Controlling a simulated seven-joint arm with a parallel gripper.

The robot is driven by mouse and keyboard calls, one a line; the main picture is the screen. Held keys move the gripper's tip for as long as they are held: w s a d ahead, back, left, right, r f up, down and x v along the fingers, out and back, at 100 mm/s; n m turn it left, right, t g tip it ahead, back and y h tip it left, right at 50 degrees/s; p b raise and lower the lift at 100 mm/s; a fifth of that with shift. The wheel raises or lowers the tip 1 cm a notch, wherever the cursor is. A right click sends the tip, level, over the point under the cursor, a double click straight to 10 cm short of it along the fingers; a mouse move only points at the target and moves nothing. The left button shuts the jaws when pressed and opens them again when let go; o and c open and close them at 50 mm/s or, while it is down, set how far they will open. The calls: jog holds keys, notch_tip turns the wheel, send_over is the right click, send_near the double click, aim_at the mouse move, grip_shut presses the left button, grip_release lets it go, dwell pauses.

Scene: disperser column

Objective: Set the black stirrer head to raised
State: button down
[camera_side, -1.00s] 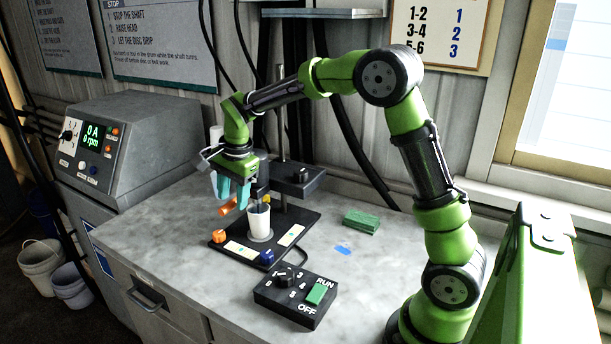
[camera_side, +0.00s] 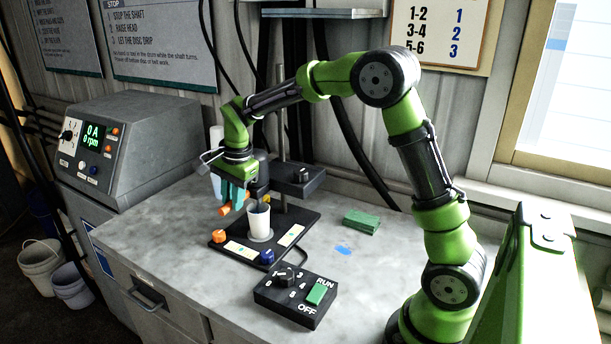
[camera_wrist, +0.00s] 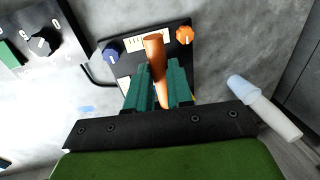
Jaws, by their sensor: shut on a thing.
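The black stirrer head (camera_side: 262,172) is partly hidden behind my gripper, beside an upright metal post (camera_side: 281,140) with a black block (camera_side: 299,181). A white cup (camera_side: 259,222) stands on the black base below it. My gripper (camera_side: 233,200) has its teal fingers shut on an orange handle (camera_side: 224,210) at the head's left. The wrist view shows this handle (camera_wrist: 155,58) between the fingers (camera_wrist: 158,88). The head's link to the handle is hidden.
The black base (camera_side: 300,216) carries an orange knob (camera_side: 219,236) and a blue knob (camera_side: 267,257). A black switch box (camera_side: 283,305) stands in front, and a green pad (camera_side: 362,221) lies to the right. A grey console (camera_side: 130,150) reads 0 rpm. The counter's left front is clear.

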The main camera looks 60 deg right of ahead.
notch_tip(320, 180, up, 15)
dwell(0.3)
jog(key=c, duration=1.3)
grip_release()
jog(key=shift+o, duration=1.4)
jog(key=shift+f, duration=0.2)
notch_tip(320, 180, up, 12)
jog(key=s, duration=0.2)
jog(key=shift+s, duration=0.2)
jog(key=shift+f, duration=0.1)
